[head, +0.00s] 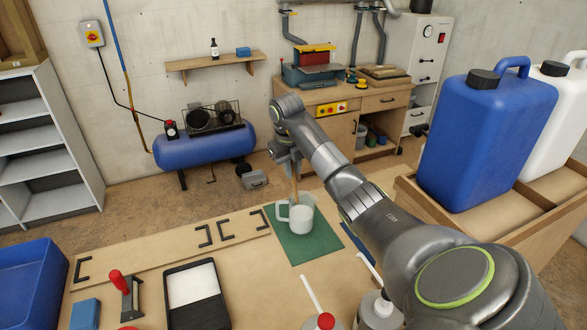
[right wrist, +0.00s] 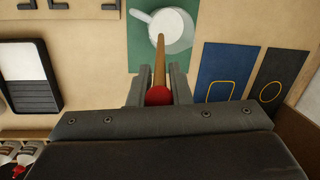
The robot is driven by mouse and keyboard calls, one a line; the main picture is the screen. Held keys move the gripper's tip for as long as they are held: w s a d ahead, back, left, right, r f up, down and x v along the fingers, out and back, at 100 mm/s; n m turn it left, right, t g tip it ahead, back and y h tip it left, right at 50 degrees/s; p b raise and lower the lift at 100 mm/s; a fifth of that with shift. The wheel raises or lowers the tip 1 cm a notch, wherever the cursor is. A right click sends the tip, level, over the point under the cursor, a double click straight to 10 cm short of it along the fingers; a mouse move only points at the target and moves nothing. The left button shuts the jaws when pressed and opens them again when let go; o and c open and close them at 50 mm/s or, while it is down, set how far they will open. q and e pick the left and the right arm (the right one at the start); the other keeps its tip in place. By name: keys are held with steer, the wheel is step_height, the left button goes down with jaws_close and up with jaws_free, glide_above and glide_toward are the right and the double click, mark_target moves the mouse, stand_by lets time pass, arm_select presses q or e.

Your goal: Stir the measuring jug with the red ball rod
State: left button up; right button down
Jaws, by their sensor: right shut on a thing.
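A measuring jug (head: 302,214) with a handle at its left stands upright on a green mat (head: 296,250) and holds something white. It also shows at the top of the right wrist view (right wrist: 181,40). My right gripper (head: 288,163) is above the jug and is shut on the wooden rod with the red ball (right wrist: 158,96). The ball end sits near my jaws, and the rod (head: 295,184) points down into the jug's mouth. How deep the lower end goes is hidden. My left gripper is not in view.
A black tray (head: 207,307), a red-handled tool (head: 117,280) and a blue block (head: 85,314) lie at the left. A white pump bottle (head: 380,312) stands at the front. Blue (right wrist: 211,88) and dark (right wrist: 262,92) mats lie right of the jug. Blue (head: 485,140) and white jerrycans stand further right.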

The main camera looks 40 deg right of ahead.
steer(key=shift+a+r+p, duration=0.15)
steer(key=shift+r+p, duration=0.3)
steer(key=shift+r, duration=0.3)
steer(key=shift+a+r+p, duration=0.1)
steer(key=shift+r+p, duration=0.3)
steer(key=shift+r, duration=0.4)
step_height(320, 180, up, 5)
steer(key=p, duration=0.3)
steer(key=shift+s, duration=0.1)
steer(key=shift+f, duration=0.25)
